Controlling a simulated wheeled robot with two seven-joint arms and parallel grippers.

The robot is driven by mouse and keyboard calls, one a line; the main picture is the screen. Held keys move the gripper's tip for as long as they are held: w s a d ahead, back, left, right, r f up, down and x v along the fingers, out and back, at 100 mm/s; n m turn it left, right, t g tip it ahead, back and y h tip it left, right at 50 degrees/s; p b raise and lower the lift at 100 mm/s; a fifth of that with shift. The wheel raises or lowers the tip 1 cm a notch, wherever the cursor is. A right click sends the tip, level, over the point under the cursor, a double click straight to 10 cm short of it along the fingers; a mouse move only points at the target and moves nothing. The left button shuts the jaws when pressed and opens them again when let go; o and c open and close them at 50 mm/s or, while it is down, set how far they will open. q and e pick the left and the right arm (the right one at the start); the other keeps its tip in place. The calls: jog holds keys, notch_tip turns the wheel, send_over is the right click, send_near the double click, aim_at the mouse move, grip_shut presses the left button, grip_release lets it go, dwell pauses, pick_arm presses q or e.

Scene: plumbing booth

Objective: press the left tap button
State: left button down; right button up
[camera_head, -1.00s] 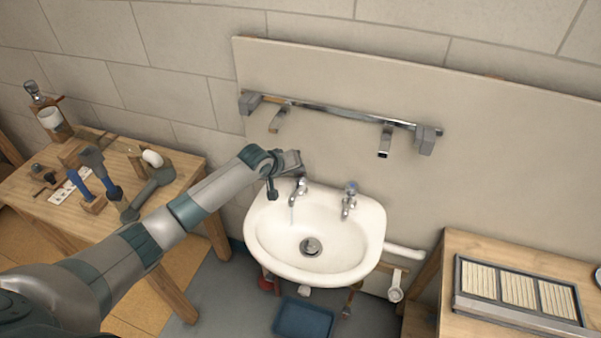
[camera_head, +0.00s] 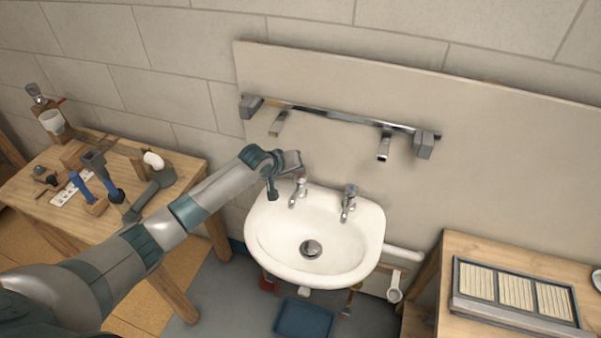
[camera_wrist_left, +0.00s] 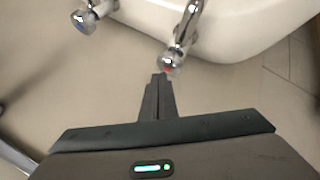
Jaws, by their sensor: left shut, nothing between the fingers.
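The left tap (camera_head: 298,191) stands on the back rim of the white sink (camera_head: 258,240), with a red mark on its top button (camera_head: 301,176). In the left wrist view this chrome tap and its red-marked button (camera_wrist_left: 171,62) are just beyond my fingertips. My left gripper (camera_head: 299,168) is shut and empty, just above and behind the left tap's button. In the left wrist view its closed fingers (camera_wrist_left: 159,78) point at the button's near edge; I cannot tell whether they touch. My right gripper is not in view.
The right tap (camera_head: 349,200) shows a blue mark in the left wrist view (camera_wrist_left: 85,19). A metal rail (camera_head: 335,114) with brackets hangs on the wall board above. A tool bench (camera_head: 30,203) is at left, another table (camera_head: 480,243) at right.

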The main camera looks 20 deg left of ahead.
aim_at(298, 177)
pick_arm(q)
jog(key=shift+r, duration=0.4)
notch_tip(298, 177, up, 3)
jog(key=p, duration=0.3)
jog(key=shift+f, duration=0.2)
jog(key=shift+r+p, duration=0.7)
jog(key=shift+r, duration=0.5)
